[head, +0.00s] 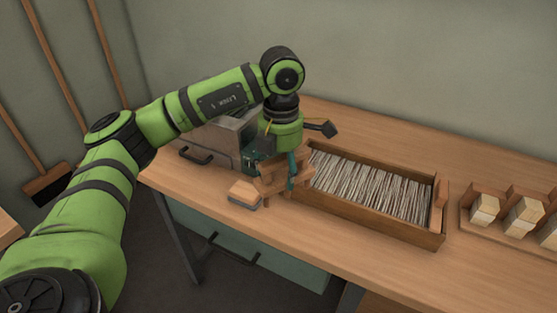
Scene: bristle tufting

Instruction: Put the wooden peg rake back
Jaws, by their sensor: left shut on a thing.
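My left gripper (290,172) points down over the workbench and is shut on a wooden piece with short legs, which looks like the wooden peg rake (270,178). The rake is just left of the long wooden tray and partly hidden by the gripper. I cannot tell whether it touches the bench or the tray's left end. My right gripper is not in view.
A long wooden tray (345,212) is full of pale bristles (370,185). A small brush block (245,193) lies left of the rake. A grey metal box (225,140) stands behind. A wooden rack (477,222) with several blocks is at right. The front bench strip is clear.

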